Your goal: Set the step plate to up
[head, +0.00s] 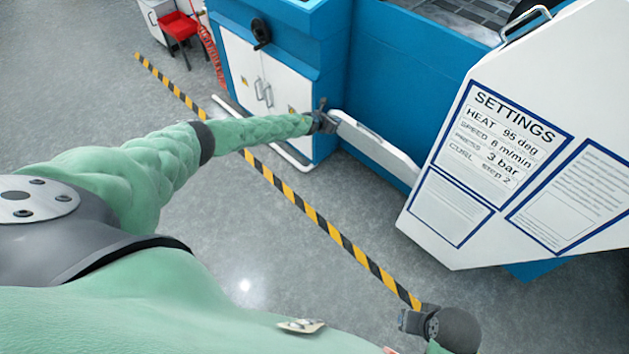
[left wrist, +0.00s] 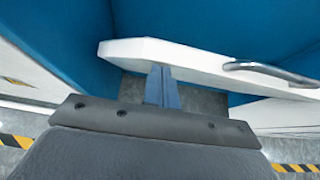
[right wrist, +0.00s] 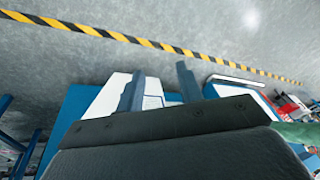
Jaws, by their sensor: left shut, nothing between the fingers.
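The step plate (head: 378,148) is a white panel with a metal bar handle, low along the front of the blue machine. In the left wrist view the plate (left wrist: 200,61) runs across the picture, its handle (left wrist: 270,70) at right. Its exact tilt is hard to tell. My left gripper (head: 328,119) is at the plate's left end. In the left wrist view its fingers (left wrist: 162,72) are shut together and empty, tips at the plate's lower edge; I cannot tell whether they touch. My right gripper (right wrist: 160,80) is open and empty, away from the plate.
A white SETTINGS board (head: 490,150) juts out at the right. White cabinet doors (head: 260,80) stand left of the plate. A yellow-black floor stripe (head: 310,210) crosses open grey floor. A red chair (head: 180,28) stands at the far left.

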